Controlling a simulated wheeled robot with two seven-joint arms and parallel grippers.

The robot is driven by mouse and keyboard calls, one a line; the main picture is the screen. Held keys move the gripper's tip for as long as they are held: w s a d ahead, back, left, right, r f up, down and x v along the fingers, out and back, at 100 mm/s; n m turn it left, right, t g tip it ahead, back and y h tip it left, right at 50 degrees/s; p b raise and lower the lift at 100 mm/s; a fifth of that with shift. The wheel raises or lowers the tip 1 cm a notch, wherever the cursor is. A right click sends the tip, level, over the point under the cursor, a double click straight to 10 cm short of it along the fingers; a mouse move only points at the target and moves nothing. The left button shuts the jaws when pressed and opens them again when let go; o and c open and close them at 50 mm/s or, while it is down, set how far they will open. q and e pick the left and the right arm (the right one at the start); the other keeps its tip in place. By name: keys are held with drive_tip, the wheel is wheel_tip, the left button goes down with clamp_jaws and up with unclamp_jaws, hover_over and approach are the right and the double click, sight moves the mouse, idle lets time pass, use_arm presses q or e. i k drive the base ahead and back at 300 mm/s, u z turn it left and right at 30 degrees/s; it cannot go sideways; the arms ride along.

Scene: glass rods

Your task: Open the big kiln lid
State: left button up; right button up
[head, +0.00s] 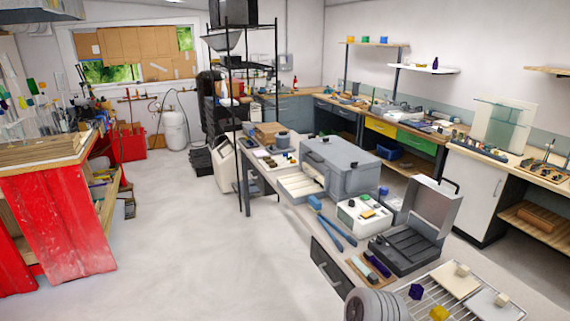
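A large grey box-shaped kiln (350,170) stands on the long workbench in the middle of the head view. Its flat grey top lies down on the body, and a dark handle or knob shows near the top's left side. A pale, low section (298,187) sits at its left front. A smaller dark grey case (405,250) with slots stands nearer on the same bench, with its grey lid (433,203) raised. Neither of my grippers shows in this view.
A white box with a dial (362,214) stands between the kiln and the dark case. Blue bars (337,232) lie at the bench's left edge. A wire rack (480,300) is at the bottom right. A black shelf frame (239,110) stands behind. The floor (190,230) at left is clear.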

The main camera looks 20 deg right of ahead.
sight(338, 155)
drive_tip(key=u, duration=0.45)
drive_tip(key=i, duration=1.35)
drive_tip(key=z, duration=0.6)
drive_tip(key=i, duration=1.1)
drive_tip(key=z, duration=1.1)
